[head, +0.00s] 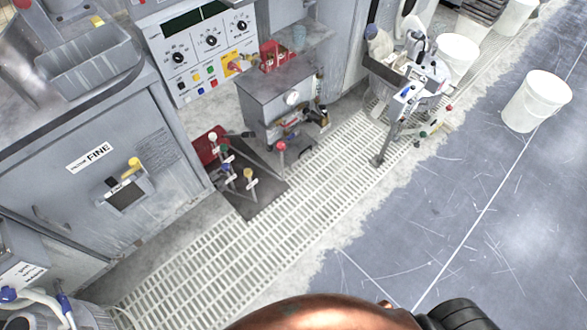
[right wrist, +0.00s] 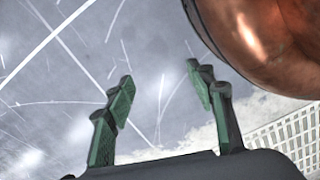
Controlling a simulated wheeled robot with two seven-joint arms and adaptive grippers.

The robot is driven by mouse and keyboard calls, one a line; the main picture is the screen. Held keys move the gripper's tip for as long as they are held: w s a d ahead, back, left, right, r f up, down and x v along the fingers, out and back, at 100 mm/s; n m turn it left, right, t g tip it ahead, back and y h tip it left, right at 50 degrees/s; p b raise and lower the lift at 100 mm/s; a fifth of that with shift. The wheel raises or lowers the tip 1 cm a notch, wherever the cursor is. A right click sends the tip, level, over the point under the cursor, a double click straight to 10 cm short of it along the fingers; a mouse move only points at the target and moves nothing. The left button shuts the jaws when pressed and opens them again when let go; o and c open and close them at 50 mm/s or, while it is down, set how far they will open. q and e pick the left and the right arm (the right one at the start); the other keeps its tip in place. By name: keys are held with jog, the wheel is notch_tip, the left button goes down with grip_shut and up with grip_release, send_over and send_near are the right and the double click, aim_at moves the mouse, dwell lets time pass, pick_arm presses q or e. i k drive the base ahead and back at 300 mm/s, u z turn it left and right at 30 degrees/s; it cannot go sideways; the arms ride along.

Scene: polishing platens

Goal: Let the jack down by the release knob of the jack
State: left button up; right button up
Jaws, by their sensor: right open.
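I cannot tell for certain which thing is the jack. In the head view a cluster of upright levers (head: 230,165) with white, green, blue and yellow ball knobs stands by a dark mat. A separate red ball knob (head: 281,147) is beside the small grey cabinet. Farther right, a wheeled stand (head: 408,95) carries blue-tipped, red and green knobs. In the right wrist view my right gripper (right wrist: 165,100) is open and empty above the grey floor, its green-padded fingers apart, with no knob between them. My left gripper is not in view.
A copper-coloured rounded surface (head: 320,315) fills the bottom of the head view. Pale floor grating (head: 270,225) runs diagonally. White buckets (head: 537,100) stand right.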

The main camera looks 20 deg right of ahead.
aim_at(281, 146)
jog(key=u, duration=0.2)
jog(key=k, duration=0.35)
jog(key=z, duration=0.55)
jog(key=i, duration=1.25)
jog(key=u, duration=0.35)
